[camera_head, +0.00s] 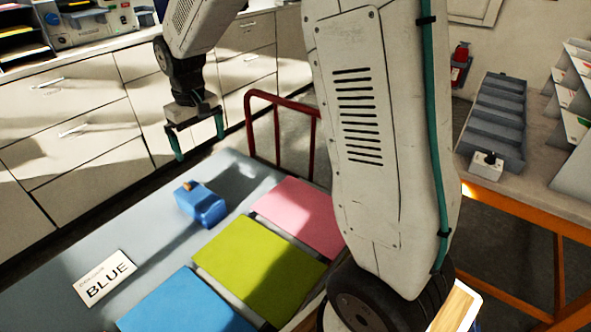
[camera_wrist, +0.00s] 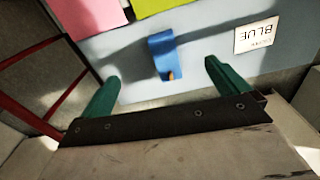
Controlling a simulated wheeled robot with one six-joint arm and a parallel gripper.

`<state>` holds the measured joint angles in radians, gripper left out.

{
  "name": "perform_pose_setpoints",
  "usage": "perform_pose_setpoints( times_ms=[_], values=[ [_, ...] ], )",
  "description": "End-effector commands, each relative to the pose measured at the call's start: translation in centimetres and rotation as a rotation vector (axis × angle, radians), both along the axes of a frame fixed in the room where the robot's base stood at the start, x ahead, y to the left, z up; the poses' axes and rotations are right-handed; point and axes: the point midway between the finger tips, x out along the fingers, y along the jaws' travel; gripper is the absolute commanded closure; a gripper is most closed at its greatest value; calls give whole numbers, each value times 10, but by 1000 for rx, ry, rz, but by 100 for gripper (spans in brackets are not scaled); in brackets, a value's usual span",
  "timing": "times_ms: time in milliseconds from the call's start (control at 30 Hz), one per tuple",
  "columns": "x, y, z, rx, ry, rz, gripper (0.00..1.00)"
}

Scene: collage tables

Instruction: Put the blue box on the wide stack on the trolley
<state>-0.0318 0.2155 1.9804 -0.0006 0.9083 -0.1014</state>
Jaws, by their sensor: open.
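A small blue box (camera_head: 200,203) with a brown-orange knob sits on the grey-blue top (camera_head: 120,233) beside a red tube handle, which appears to be the trolley. Pink (camera_head: 300,214), green (camera_head: 259,268) and blue (camera_head: 180,305) flat rectangles lie in a row to its right and front; I cannot tell which, if any, is the wide stack. My gripper (camera_head: 197,139) is open and empty, above and behind the box, apart from it. In the wrist view, the blue box (camera_wrist: 161,54) shows beyond and between the green fingers (camera_wrist: 161,74).
A card reading BLUE (camera_head: 104,278) lies left of the colored rectangles. The red handle (camera_head: 282,130) rises at the top's far end. Drawer cabinets (camera_head: 90,130) line the back left. A bench with a grey tray (camera_head: 495,120) stands right. My arm hides part of the middle.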

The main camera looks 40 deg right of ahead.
Motion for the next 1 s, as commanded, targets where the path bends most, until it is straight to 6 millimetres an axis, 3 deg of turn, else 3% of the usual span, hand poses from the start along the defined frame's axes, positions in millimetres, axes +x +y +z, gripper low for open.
perform_pose_setpoints(
  times_ms=[100, 400, 700, 833, 1000],
  values=[
    [-43, -4, 37, 1, -17, -19, 0],
    [-156, -11, 91, 3, -42, -64, 0],
    [-267, -16, 103, 5, -68, -108, 0],
    [-302, -17, 98, 6, -74, -123, 0],
    [-324, -17, 92, 6, -78, -134, 0]
  ],
)
